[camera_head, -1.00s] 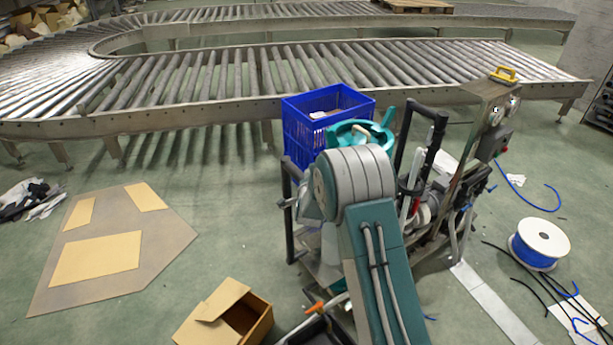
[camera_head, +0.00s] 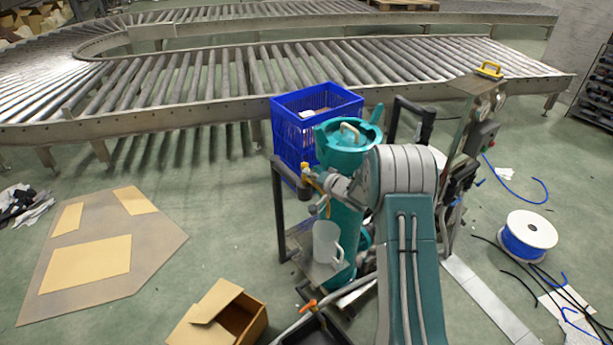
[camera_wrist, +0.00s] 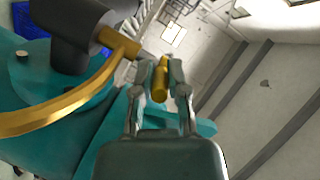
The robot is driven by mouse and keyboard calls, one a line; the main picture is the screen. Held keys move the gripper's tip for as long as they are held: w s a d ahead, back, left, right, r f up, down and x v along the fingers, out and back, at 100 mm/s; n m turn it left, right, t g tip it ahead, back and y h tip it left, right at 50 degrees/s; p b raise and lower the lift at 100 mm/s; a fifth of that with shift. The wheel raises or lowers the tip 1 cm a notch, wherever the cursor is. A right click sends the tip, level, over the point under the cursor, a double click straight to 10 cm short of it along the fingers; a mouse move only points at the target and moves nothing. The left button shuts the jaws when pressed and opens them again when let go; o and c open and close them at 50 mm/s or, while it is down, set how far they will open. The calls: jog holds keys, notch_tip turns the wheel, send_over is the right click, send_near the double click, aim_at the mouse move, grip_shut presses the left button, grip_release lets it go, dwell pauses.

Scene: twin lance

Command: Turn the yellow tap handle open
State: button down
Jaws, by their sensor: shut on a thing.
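A teal tank (camera_head: 345,158) stands in a metal frame in the head view, with a tap on its left side. The yellow tap handle (camera_wrist: 160,79) sits between my fingertips in the wrist view. My gripper (camera_wrist: 163,88) is shut on it; in the head view my gripper (camera_head: 318,183) is small and beside the tap. A curved brass-yellow pipe (camera_wrist: 62,110) and a dark fitting show to the left in the wrist view. A pale jug (camera_head: 326,242) stands below the tap. How far the handle is turned, I cannot tell.
A blue crate (camera_head: 292,125) stands behind the tank. A roller conveyor (camera_head: 200,110) runs across the back. An open cardboard box (camera_head: 225,318) lies in front at the left. A cable reel (camera_head: 528,233) and loose cables are on the floor at the right.

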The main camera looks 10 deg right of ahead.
jog(key=shift+w+d+n+g+y, duration=0.15)
jog(key=shift+d+n+g+y, duration=0.4)
jog(key=shift+n+g+y, duration=0.45)
jog(key=shift+n+y, duration=0.3)
jog(key=shift+y, duration=0.1)
jog(key=c, duration=0.7)
grip_release()
jog(key=shift+w+d, duration=0.1)
jog(key=shift+o, duration=0.2)
jog(key=v, duration=1.2)
